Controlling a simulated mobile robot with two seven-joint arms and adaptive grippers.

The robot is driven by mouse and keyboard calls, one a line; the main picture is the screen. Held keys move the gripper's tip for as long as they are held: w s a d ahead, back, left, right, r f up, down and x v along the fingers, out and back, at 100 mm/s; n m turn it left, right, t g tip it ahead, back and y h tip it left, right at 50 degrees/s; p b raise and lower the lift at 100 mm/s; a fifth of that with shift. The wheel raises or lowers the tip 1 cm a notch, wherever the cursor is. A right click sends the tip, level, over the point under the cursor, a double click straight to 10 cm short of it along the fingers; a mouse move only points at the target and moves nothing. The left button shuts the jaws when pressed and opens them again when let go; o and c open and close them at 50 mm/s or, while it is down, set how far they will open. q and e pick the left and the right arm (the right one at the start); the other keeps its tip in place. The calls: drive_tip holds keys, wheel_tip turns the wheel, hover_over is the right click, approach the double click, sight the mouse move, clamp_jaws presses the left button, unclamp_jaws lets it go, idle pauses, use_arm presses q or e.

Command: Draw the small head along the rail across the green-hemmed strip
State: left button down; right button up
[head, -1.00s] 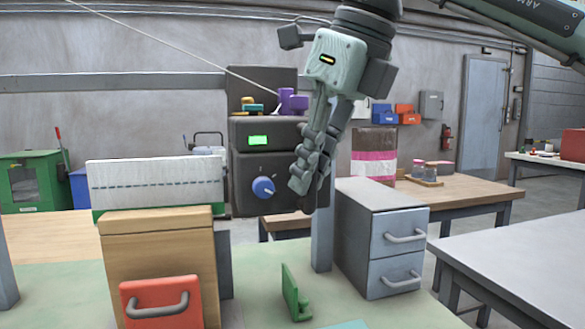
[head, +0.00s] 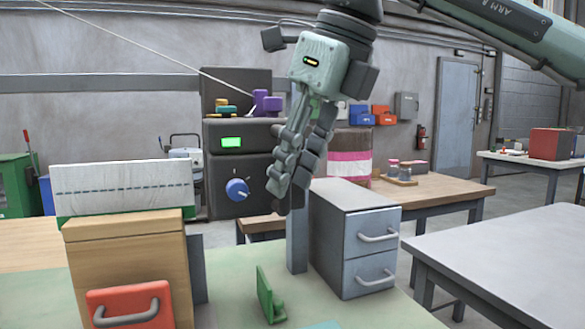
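A white strip (head: 124,188) with a dashed line and a green lower edge stands upright at the left, behind a wooden block. I cannot make out which part is the small head or its rail. A purple piece (head: 266,103) sits on top of a dark machine, where a thin line from the upper left seems to end. My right gripper (head: 279,200) hangs down in front of the machine, to the right of its blue knob (head: 237,189) and well right of the strip. Its fingers overlap in this view, so their opening is unclear; I see nothing held. My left gripper is out of view.
The dark machine (head: 225,170) has a lit green display. In front stand a wooden block (head: 125,245) with a red handled front, a small green bracket (head: 268,296) and a grey drawer cabinet (head: 350,237). A bare grey table (head: 500,255) is at the right.

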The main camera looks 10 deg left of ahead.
drive_tip(key=shift+a, duration=0.1)
drive_tip(key=shift+r, duration=0.1)
drive_tip(key=v, duration=1.2)
